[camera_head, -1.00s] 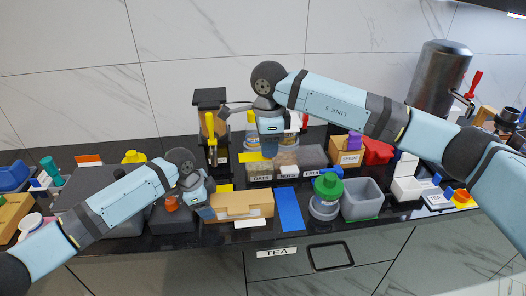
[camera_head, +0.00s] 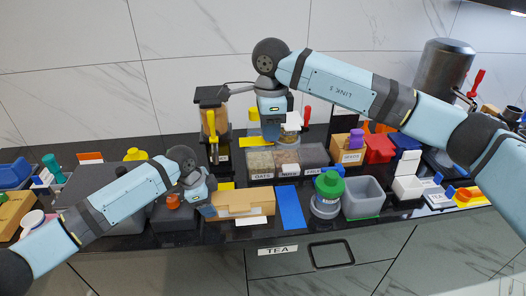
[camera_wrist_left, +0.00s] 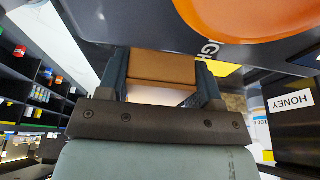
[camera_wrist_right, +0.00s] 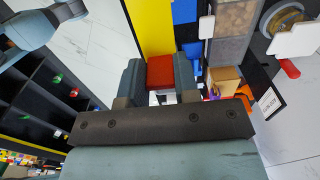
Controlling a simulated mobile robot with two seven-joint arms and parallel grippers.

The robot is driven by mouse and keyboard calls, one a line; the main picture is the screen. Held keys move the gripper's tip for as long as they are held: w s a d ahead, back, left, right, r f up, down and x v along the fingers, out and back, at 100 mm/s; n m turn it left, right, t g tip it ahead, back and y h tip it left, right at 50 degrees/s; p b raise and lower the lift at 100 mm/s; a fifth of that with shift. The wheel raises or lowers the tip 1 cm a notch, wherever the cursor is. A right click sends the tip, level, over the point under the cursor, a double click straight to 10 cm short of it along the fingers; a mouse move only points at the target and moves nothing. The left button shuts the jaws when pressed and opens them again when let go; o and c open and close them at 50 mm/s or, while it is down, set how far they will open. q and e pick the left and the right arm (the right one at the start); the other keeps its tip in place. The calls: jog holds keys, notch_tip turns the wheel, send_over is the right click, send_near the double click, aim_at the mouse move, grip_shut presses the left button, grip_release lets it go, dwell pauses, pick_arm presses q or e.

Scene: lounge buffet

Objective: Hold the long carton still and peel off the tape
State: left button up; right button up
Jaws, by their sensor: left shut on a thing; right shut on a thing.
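The long brown carton (camera_head: 245,204) lies on the dark counter at the front middle. My left gripper (camera_head: 208,203) is shut on its left end; in the left wrist view the brown carton (camera_wrist_left: 162,68) sits between the fingers. My right gripper (camera_head: 270,138) is raised behind the clear bins, apart from the carton. In the right wrist view a red tab (camera_wrist_right: 160,72) is between its fingers, and a yellow strip (camera_wrist_right: 153,25) runs out from there. The yellow tape (camera_head: 254,142) also shows left of that gripper in the head view. The tab is hidden in the head view.
Clear bins (camera_head: 262,163) of dry food stand behind the carton. A blue strip (camera_head: 290,208), a green-lidded jar (camera_head: 328,190) and a grey bin (camera_head: 362,197) are to its right. A dispenser (camera_head: 213,125) stands behind left. An orange-lidded thing (camera_head: 173,201) is left of my left gripper.

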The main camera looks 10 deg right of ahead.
pick_arm(q)
jog(key=shift+f, duration=0.25)
pick_arm(e)
jog(key=shift+r, duration=0.45)
pick_arm(q)
jog(key=o, duration=1.5)
jog(key=shift+w, duration=0.1)
pick_arm(e)
jog(key=shift+w+f, duration=0.1)
jog(key=shift+w, duration=0.05)
pick_arm(q)
jog(key=shift+o, duration=0.2)
jog(key=shift+r, duration=0.1)
jog(key=shift+a+r, duration=0.1)
jog(key=shift+r, duration=0.35)
jog(key=v, duration=0.6)
jog(key=shift+r, duration=0.35)
jog(key=shift+a, duration=0.15)
